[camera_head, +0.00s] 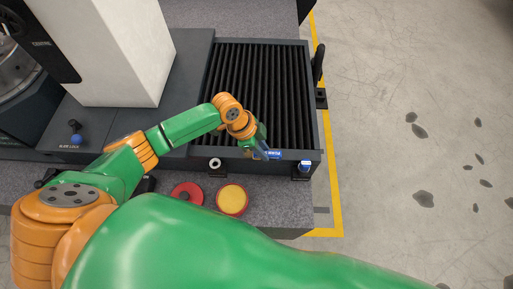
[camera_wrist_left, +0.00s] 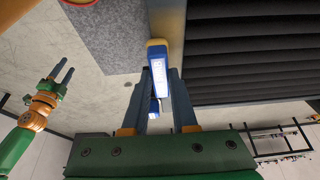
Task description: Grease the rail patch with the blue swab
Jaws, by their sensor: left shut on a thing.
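My left gripper (camera_head: 262,148) is shut on the blue swab (camera_head: 273,155) at the front rim of the black ribbed bed. In the left wrist view, the fingers (camera_wrist_left: 166,90) clasp the swab (camera_wrist_left: 158,68), which has a white-lettered label and a yellowish tip at its far end. The tip is close to the bed's edge; I cannot tell whether it touches. I cannot make out the rail patch.
A red round pot (camera_head: 187,194) and a yellow-topped pot (camera_head: 232,200) stand on the granite ledge (camera_head: 285,212). Another blue item (camera_head: 305,166) sits in a black holder right of the swab. A dark upright handle (camera_head: 318,62) is on the bed's right side.

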